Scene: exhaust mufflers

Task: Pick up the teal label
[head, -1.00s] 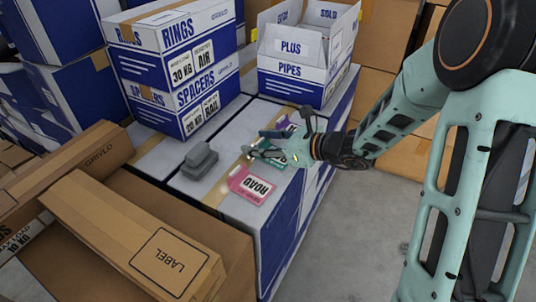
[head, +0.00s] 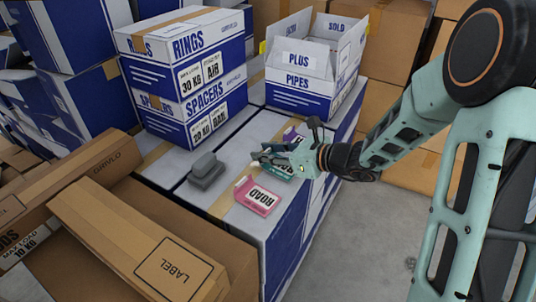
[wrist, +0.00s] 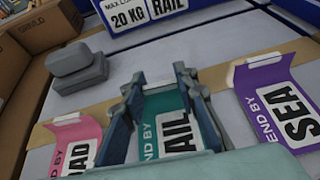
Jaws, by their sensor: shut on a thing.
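The teal label (wrist: 176,112) lies between the two fingers of my gripper (wrist: 158,88) in the wrist view, with a white strip along its far edge and large print reading "AIL". My gripper is shut on it. In the head view my gripper (head: 262,158) is low over the white-topped boxes, and only a bit of the teal label (head: 283,171) shows under it. I cannot tell whether the label is clear of the surface. A pink "ROAD" label (head: 258,197) lies to the left of the teal one in the wrist view, and a purple "SEA" label (wrist: 285,105) to the right.
A grey two-tier block (head: 205,171) sits left of the labels. Stacked RINGS and SPACERS boxes (head: 190,85) stand behind it. An open PIPES box (head: 305,95) stands behind my gripper. Brown cartons (head: 140,235) fill the front left. Grey floor is free at right.

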